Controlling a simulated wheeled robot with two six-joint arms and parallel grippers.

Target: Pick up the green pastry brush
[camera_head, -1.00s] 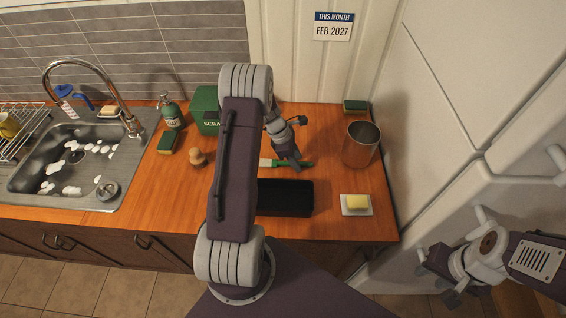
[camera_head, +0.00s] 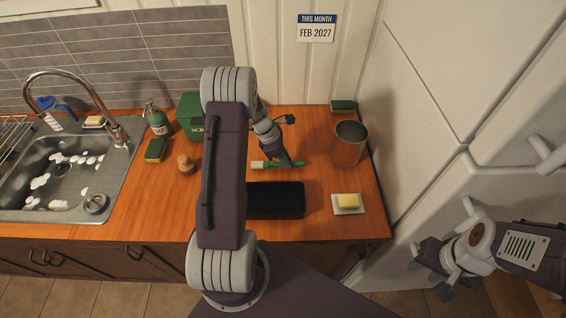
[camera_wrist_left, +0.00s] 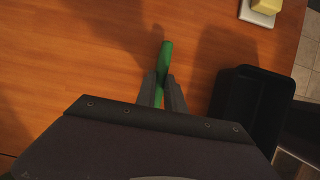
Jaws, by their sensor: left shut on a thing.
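The green pastry brush (camera_head: 272,164) is on the wooden counter behind the black tray, with its pale bristle end to the left and its green handle to the right. In the left wrist view its green handle (camera_wrist_left: 166,55) sticks out between the two fingers. My left gripper (camera_head: 286,163) is shut on the handle, pointing down at counter height; it also shows in the left wrist view (camera_wrist_left: 161,88). I cannot tell whether the brush touches the counter. My right gripper (camera_head: 432,268) is at the lower right, away from the counter; its jaw opening is unclear.
A black tray (camera_head: 276,213) lies just in front of the brush. A metal canister (camera_head: 348,145) and a butter dish (camera_head: 348,211) stand to the right. A green box (camera_head: 191,113), a soap bottle (camera_head: 158,122) and a wooden knob-like object (camera_head: 186,165) are left.

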